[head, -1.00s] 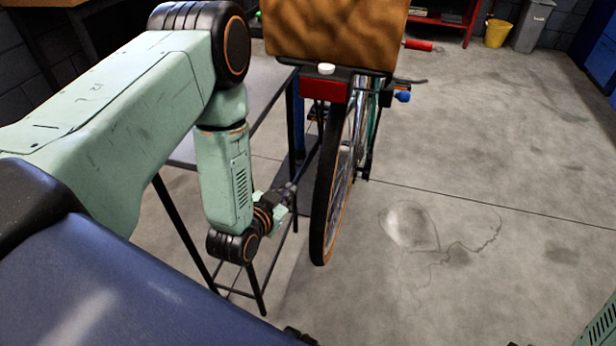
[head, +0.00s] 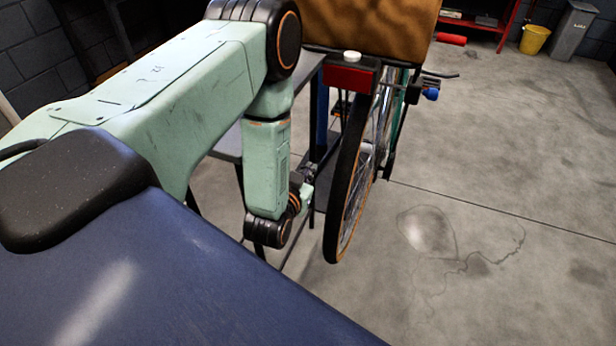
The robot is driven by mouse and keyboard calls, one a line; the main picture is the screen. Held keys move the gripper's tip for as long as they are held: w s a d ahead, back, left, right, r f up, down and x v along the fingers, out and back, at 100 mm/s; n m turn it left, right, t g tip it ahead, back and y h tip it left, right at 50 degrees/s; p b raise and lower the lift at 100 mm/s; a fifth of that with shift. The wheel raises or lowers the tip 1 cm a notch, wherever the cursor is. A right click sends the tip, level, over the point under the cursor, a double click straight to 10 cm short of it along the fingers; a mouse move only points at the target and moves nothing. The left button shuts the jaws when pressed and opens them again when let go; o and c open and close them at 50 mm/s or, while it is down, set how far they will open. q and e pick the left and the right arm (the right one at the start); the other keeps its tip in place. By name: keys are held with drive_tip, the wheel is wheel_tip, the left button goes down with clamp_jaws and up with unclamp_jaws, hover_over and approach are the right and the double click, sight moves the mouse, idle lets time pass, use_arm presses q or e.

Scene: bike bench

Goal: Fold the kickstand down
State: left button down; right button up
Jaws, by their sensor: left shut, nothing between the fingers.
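The bicycle stands upright, seen from behind, with its rear wheel (head: 343,185) toward me. A brown box (head: 370,25) sits over the rear, with a red part (head: 350,78) below it. I cannot make out the kickstand; the wheel and my arm cover much of the bike's lower left side. My left gripper (head: 308,176) is low, just left of the rear wheel, with a small gap between them in the picture. It is small and dark here, shut and empty, its tips pointing away from me. My right gripper is out of view.
A bench (head: 230,142) with thin dark legs stands left of the bike, behind my left arm. The concrete floor (head: 500,180) to the right is open. A yellow bucket (head: 534,40), a grey bin (head: 573,30) and a red shelf stand at the back.

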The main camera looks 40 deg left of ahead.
use_arm(q)
drive_tip(key=b, duration=0.2)
hover_over(316, 178)
drive_tip(key=f, duration=0.2)
wheel_tip(316, 178, down, 2)
drive_tip(key=shift+f+b, duration=0.25)
drive_tip(key=shift+b, duration=0.3)
drive_tip(key=shift+f, duration=0.6)
drive_tip(key=shift+b, duration=0.3)
